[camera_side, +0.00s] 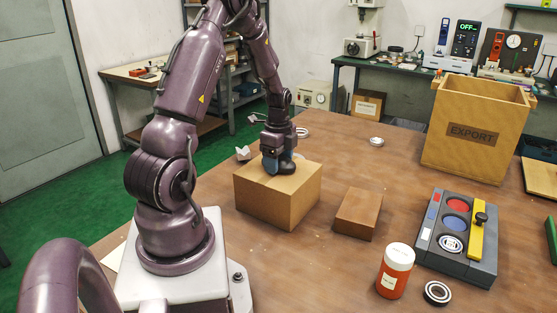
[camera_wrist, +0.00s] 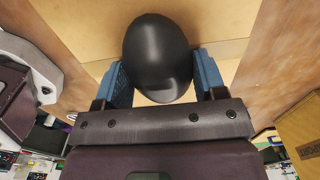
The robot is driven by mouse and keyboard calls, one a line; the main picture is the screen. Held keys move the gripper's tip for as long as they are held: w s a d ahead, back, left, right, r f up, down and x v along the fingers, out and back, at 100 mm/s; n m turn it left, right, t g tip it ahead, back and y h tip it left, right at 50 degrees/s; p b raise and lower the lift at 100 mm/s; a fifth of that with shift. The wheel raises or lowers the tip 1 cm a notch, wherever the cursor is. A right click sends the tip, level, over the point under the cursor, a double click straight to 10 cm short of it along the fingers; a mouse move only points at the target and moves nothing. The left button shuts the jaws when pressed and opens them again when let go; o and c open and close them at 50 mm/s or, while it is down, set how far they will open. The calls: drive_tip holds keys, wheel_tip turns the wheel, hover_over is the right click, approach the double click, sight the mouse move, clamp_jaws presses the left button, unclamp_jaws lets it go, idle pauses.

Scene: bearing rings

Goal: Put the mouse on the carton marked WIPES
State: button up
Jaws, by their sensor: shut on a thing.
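The black mouse (camera_wrist: 157,50) is between the blue fingers of my gripper (camera_wrist: 160,80) in the wrist view, with one finger on each side. My gripper (camera_side: 278,166) is shut on it, low over the top of a closed brown carton (camera_side: 297,204) in the side view. The carton's top (camera_wrist: 222,22) fills the area behind the mouse in the wrist view. I cannot tell whether the mouse touches the top. The fingers mostly hide the mouse in the side view. No WIPES marking shows on the visible carton faces.
A small brown block (camera_side: 357,213) lies right of the carton. Further right are a grey tray (camera_side: 481,272) with coloured recesses, an orange jar (camera_side: 395,272), a bearing ring (camera_side: 437,293) and a tall EXPORT box (camera_side: 473,150). The table behind the carton is mostly clear.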

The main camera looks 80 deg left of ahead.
drive_tip(key=shift+f, duration=0.1)
drive_tip(key=o, duration=0.9)
drive_tip(key=shift+o, duration=0.2)
wheel_tip(320, 180, up, 11)
drive_tip(key=shift+f, duration=0.1)
drive_tip(key=w+d+r+n+t, duration=0.1)
drive_tip(key=w+d+r+n, duration=0.15)
drive_tip(key=d+r, duration=0.55)
drive_tip(key=s+d+r+n+t, duration=0.2)
drive_tip(key=s+d+n, duration=0.1)
drive_tip(key=d, duration=0.8)
drive_tip(key=s+d+r+n+t, duration=0.2)
drive_tip(key=s+d+n, duration=0.1)
drive_tip(key=d, duration=0.8)
drive_tip(key=shift+s+t, duration=0.3)
